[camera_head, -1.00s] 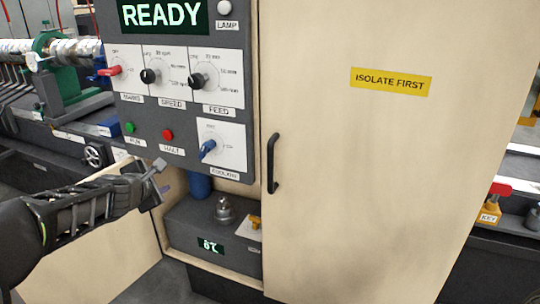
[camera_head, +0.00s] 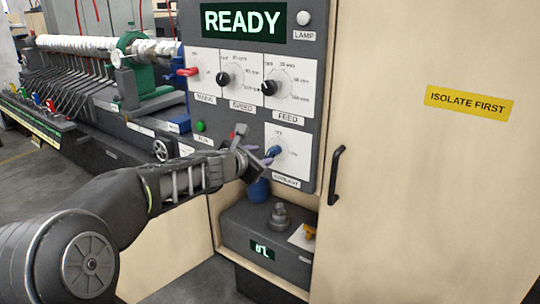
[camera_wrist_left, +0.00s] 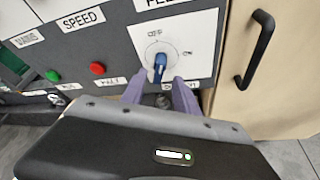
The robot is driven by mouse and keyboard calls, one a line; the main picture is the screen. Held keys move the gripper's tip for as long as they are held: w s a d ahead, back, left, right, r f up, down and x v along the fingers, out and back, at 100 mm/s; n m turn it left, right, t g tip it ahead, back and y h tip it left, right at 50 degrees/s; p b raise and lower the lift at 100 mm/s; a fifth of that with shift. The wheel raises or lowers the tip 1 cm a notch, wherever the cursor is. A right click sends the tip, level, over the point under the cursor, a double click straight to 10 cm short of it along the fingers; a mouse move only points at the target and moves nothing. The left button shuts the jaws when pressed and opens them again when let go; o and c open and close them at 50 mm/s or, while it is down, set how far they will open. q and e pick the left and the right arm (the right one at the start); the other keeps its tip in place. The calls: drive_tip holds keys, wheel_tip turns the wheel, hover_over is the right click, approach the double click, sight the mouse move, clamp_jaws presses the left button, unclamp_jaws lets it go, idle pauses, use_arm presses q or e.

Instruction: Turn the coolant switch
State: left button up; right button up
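The coolant switch is a blue knob (camera_head: 273,151) on a white plate low on the grey panel. In the left wrist view the blue knob (camera_wrist_left: 160,64) sits ahead of the fingers, with OFF printed above it and ON to its right. My left gripper (camera_head: 262,156) is at the knob from the lower left. In the wrist view its two purple fingers (camera_wrist_left: 160,92) are spread, one on each side just below the knob, with a gap between them. I cannot tell whether either finger touches it. My right gripper is not in view.
A green button (camera_head: 200,126) and a red button (camera_wrist_left: 97,68) are left of the switch. Black speed (camera_head: 223,79) and feed (camera_head: 269,88) knobs are above. A cabinet door handle (camera_head: 335,175) stands to the right. A grey box (camera_head: 240,228) is below.

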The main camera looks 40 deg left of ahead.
sight(268, 155)
use_arm(q)
drive_tip(key=x, duration=0.7)
drive_tip(key=shift+s, duration=0.1)
drive_tip(key=shift+c, duration=0.4)
clamp_jaws()
